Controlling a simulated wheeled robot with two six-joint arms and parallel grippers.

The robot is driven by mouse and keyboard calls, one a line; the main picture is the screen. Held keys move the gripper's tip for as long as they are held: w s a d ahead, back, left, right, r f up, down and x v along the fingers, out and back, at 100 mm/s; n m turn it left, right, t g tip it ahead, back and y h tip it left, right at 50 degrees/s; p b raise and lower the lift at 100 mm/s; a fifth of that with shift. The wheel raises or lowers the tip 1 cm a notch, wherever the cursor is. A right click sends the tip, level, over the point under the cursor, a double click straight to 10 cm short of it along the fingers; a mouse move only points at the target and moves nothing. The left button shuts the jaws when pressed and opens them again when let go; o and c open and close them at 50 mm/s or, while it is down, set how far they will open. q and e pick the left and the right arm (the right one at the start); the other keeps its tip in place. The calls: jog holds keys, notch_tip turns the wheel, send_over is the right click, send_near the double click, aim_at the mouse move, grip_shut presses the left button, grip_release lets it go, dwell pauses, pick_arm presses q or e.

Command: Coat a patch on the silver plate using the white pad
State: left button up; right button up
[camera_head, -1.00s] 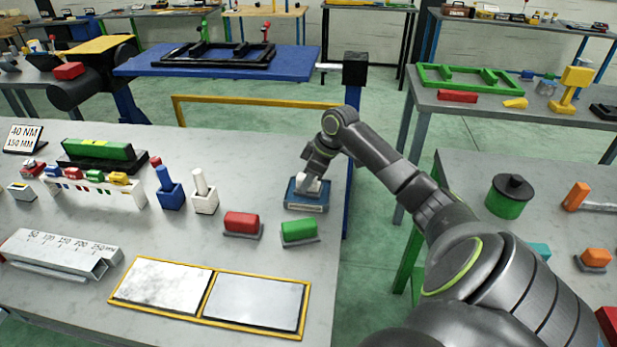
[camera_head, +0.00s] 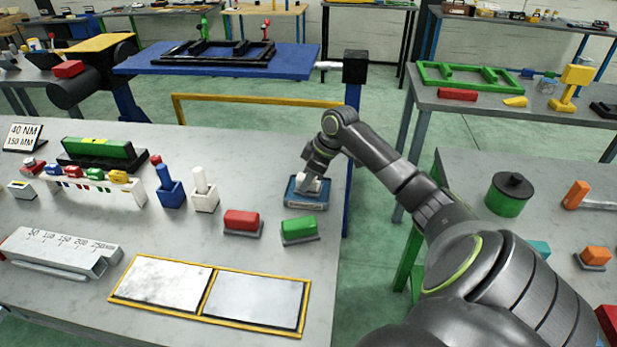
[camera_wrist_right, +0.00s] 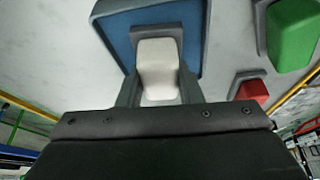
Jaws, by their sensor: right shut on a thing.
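The white pad (camera_wrist_right: 158,68) is between the fingers of my right gripper (camera_wrist_right: 160,92), which is shut on it. In the head view my right gripper (camera_head: 312,180) is low over a blue tray (camera_head: 303,200) near the table's right edge. The pad is in or just above that tray; I cannot tell whether it touches the bottom. The blue tray also shows in the right wrist view (camera_wrist_right: 118,32). Two plates lie in a yellow frame at the table's front: a whitish, blotchy one (camera_head: 160,284) on the left and a smooth silver plate (camera_head: 254,298) on the right. My left gripper is not in view.
A red block (camera_head: 241,220) and a green block (camera_head: 299,229) on grey bases stand between the tray and the plates. Blue and white holders (camera_head: 204,190) stand left of the tray. A grey gauge (camera_head: 62,250) lies at the left. The table around the plates is clear.

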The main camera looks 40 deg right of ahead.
aim_at(303, 175)
jog(key=shift+f+p, duration=0.1)
jog(key=shift+p, duration=0.25)
dwell(1.3)
notch_tip(303, 175, up, 7)
jog(key=p, duration=0.8)
dwell(0.6)
notch_tip(303, 175, down, 2)
jog(key=b, duration=0.2)
jog(key=shift+f+b, duration=0.2)
jog(key=shift+b, duration=0.15)
jog(key=shift+r, duration=0.1)
